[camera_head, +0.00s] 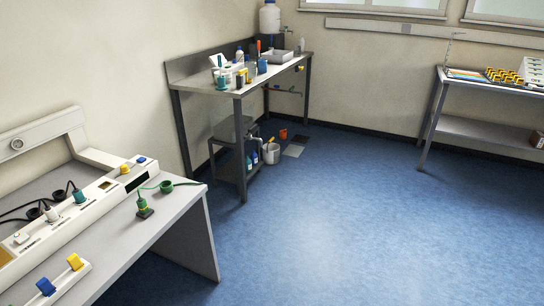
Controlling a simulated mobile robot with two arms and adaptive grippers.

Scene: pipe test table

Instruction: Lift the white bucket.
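The white bucket (271,156) stands upright on the blue floor at the far side of the room. It is beside the right front leg area of a small dark stand under the grey workbench. It looks small from here, and its contents cannot be made out. Neither of my grippers is in the head view.
The workbench (225,88) with bottles stands above and left of the bucket. A test table (165,222) fills the near left, a shelf table (480,130) the right. The blue floor (330,220) between is clear.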

